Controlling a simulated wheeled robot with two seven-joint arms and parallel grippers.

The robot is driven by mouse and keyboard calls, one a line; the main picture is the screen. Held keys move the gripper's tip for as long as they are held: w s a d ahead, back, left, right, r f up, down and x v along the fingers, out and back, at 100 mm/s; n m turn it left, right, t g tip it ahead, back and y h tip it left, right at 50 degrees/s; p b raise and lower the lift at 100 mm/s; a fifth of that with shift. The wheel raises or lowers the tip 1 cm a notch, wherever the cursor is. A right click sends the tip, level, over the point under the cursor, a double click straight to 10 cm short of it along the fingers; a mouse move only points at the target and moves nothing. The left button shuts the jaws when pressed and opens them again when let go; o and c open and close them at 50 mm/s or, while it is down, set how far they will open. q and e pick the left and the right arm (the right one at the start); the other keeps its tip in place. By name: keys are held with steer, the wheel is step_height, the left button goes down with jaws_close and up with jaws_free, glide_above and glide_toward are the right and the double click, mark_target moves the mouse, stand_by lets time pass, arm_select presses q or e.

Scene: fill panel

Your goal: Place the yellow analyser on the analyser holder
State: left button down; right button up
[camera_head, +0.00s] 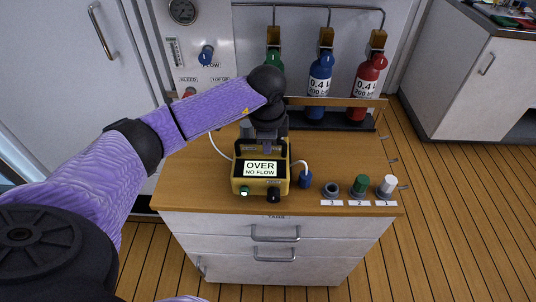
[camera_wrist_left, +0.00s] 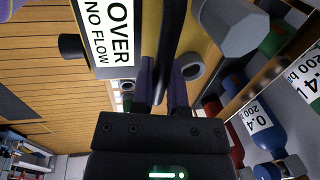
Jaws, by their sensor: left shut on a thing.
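The yellow analyser (camera_head: 240,186) is at the front of the wooden cabinet top, upright, its screen reading "OVER NO FLOW". A green button and a black knob are on its front. My left gripper (camera_head: 268,143) points down over it from above, shut on its dark top handle. The wrist view shows the analyser's screen (camera_wrist_left: 108,32) close up, and the left fingers (camera_wrist_left: 161,85) around the dark handle bar (camera_wrist_left: 166,40). I cannot tell whether its base touches the wood. I cannot make out the analyser holder for sure. My right gripper is not in view.
A blue hose fitting (camera_head: 305,180) is right of the analyser, joined by a white hose. Numbered grey, green (camera_head: 361,184) and white (camera_head: 387,186) pieces stand farther right. Green, blue (camera_head: 319,86) and red (camera_head: 366,88) bottles stand behind. Bare wood lies between bottles and pieces.

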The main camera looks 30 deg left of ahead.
mark_target(267, 163)
arm_select(q)
step_height(267, 163, down, 3)
steer(key=shift+f+b, duration=0.15)
steer(key=shift+b, duration=0.15)
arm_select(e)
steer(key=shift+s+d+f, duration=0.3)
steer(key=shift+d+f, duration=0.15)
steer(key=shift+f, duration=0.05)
arm_select(q)
steer(key=shift+f, duration=0.1)
steer(key=c, duration=0.6)
jaws_free()
steer(key=shift+c, duration=0.2)
step_height(267, 163, up, 12)
steer(key=s+d+p, duration=0.1)
steer(key=s+p, duration=0.1)
steer(key=p, duration=0.1)
steer(key=shift+p, duration=0.35)
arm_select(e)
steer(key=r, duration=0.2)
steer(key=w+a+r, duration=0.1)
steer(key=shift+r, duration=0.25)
arm_select(q)
steer(key=shift+d, duration=0.1)
